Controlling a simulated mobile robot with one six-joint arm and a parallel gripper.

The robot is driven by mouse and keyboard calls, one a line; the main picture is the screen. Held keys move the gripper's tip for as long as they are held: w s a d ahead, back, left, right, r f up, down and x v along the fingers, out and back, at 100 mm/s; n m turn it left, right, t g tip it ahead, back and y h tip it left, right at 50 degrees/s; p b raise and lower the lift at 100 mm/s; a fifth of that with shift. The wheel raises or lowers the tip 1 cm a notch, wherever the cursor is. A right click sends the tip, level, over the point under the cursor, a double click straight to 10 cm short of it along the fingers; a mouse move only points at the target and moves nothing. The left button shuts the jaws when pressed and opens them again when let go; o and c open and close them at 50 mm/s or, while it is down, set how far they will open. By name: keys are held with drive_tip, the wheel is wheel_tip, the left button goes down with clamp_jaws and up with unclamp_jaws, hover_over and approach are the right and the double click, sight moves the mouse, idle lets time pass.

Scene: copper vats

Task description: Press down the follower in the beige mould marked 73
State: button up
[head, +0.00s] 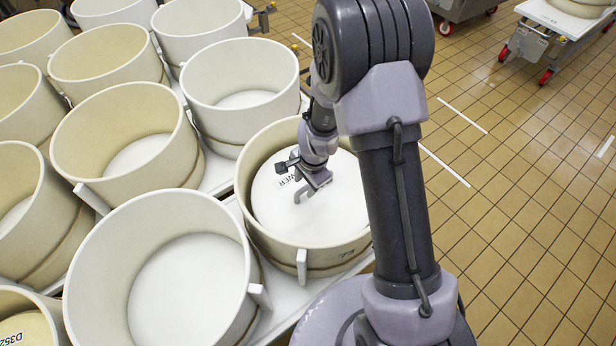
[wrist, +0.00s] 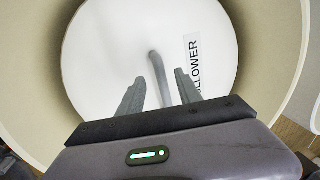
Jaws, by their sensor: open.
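The beige mould marked 73 (head: 348,256) stands at the right end of the near row in the head view, partly behind my arm. The white follower (head: 275,213) lies inside it as a round disc below the rim, with a label reading FOLLOWER in part. My gripper (head: 309,192) is over the follower, inside the mould's outline. In the wrist view the open fingers (wrist: 160,92) point at the white disc (wrist: 100,60), and a grey curved handle (wrist: 158,75) on it shows between them. I cannot tell whether the fingers touch the handle. The mould's beige wall (wrist: 265,60) surrounds the disc.
Several other beige and white moulds stand close by on the left, including a large white-floored one (head: 185,290) right beside mould 73. A white shelf (head: 222,172) runs under them. Tiled floor (head: 530,200) is clear at right; wheeled carts (head: 535,45) stand at the back.

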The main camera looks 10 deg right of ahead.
sight(304, 190)
drive_tip(key=f+b, duration=0.1)
drive_tip(key=f, duration=0.1)
drive_tip(key=w+f, duration=0.1)
drive_tip(key=f, duration=0.2)
drive_tip(key=shift+a+b, duration=0.2)
drive_tip(key=shift+b, duration=0.2)
drive_tip(key=shift+r, duration=0.1)
drive_tip(key=shift+c, duration=0.2)
clamp_jaws()
drive_tip(key=shift+s+f, duration=0.2)
drive_tip(key=shift+s, duration=0.05)
idle(2.0)
drive_tip(key=shift+r, duration=0.15)
drive_tip(key=shift+o, duration=0.3)
unclamp_jaws()
drive_tip(key=shift+w+r, duration=0.1)
drive_tip(key=shift+w, duration=0.05)
